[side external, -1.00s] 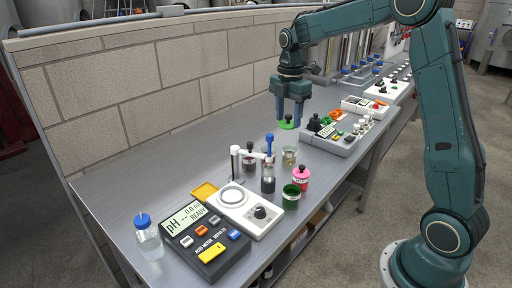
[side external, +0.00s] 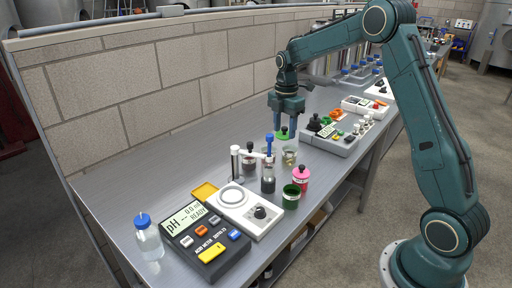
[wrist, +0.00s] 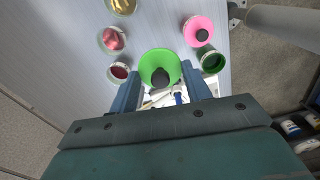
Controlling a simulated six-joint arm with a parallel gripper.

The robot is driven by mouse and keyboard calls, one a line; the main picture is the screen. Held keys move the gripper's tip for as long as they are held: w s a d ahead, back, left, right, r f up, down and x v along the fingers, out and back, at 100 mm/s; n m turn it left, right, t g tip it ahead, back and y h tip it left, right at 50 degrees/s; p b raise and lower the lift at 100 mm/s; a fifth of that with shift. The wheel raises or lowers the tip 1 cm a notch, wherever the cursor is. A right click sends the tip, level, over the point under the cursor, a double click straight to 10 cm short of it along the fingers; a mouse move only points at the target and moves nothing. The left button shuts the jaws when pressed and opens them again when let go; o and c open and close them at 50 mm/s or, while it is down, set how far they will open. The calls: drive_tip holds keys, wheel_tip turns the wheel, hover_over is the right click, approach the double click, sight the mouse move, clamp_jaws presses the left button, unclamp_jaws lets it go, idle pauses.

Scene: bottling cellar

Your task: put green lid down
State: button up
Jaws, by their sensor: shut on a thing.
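The green lid (side external: 282,136) is a round disc with a black knob. My gripper (side external: 284,127) is shut on it and holds it level above the bench, just behind a clear glass jar (side external: 289,158) in the side view. In the wrist view the lid (wrist: 156,58) sits between the two fingers of my gripper (wrist: 161,88), its knob toward the camera. A dark green open jar (side external: 291,199) stands at the bench's front edge. It also shows in the wrist view (wrist: 212,63), right of the lid. The lid's underside is hidden.
A pink-lidded jar (side external: 301,175) stands beside the green jar. A white stirrer plate (side external: 235,208), a pH meter (side external: 205,240) and a capped bottle (side external: 148,238) are nearer the camera. A grey instrument (side external: 335,139) is to the right. The bench's left part is clear.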

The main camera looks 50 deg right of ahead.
sight(284, 131)
wheel_tip(284, 131, down, 16)
drive_tip(key=shift+f, duration=0.1)
idle(0.8)
drive_tip(key=shift+f, duration=0.15)
drive_tip(key=o, duration=0.7)
drive_tip(key=shift+c, duration=0.2)
wheel_tip(284, 131, up, 12)
drive_tip(key=shift+w+f, duration=0.1)
drive_tip(key=shift+f, duration=0.05)
drive_tip(key=shift+r, duration=0.3)
idle(0.4)
